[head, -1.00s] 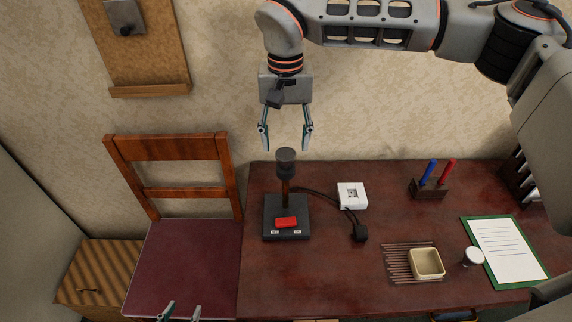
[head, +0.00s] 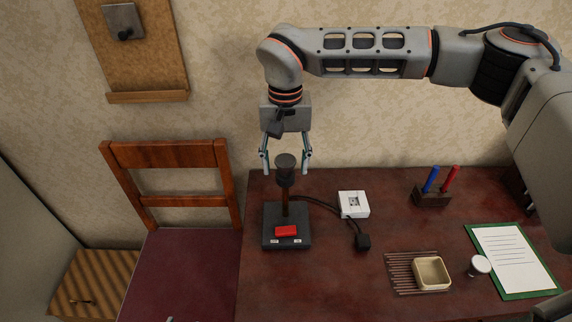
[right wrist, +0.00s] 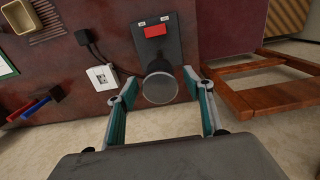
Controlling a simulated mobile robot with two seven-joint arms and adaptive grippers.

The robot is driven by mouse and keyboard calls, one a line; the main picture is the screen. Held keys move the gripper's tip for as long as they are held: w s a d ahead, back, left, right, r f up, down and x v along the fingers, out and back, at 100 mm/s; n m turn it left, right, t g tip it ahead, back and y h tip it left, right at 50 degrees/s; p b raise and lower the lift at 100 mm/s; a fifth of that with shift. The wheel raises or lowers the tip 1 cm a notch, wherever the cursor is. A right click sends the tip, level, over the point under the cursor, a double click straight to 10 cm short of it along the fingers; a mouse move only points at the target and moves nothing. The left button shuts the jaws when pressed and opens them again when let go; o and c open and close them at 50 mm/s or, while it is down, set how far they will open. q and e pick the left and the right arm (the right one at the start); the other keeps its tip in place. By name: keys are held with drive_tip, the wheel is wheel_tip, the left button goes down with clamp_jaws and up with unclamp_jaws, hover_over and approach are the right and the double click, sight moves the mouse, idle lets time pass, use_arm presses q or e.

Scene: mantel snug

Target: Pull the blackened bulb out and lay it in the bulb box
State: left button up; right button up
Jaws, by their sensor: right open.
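The blackened bulb (head: 286,163) is dark grey and stands upright on top of the lamp's post. The lamp has a black base (head: 287,239) with a red switch. In the right wrist view the bulb (right wrist: 160,85) shows its round top between the fingers. My right gripper (head: 286,172) points down, open, with one finger on each side of the bulb and gaps showing. A small cream open-topped box (head: 416,276), which looks like the bulb box, lies on the slatted mat to the right. Only a tiny tip of my left gripper (head: 171,319) may show at the bottom edge.
On the desk (head: 330,280) are a white socket box (head: 353,203), a black plug (head: 363,242), a pen holder (head: 431,198), a white-topped round item (head: 480,265) and a green clipboard (head: 507,256). A wooden chair (head: 165,155) stands left. The desk's front middle is clear.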

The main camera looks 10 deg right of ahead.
sight(285, 160)
drive_tip(key=shift+p, duration=0.65)
idle(0.8)
clamp_jaws()
drive_tip(key=shift+r, duration=0.15)
drive_tip(key=shift+r+p, duration=1.35)
drive_tip(key=shift+r, duration=0.05)
drive_tip(key=shift+r+p, duration=1.5)
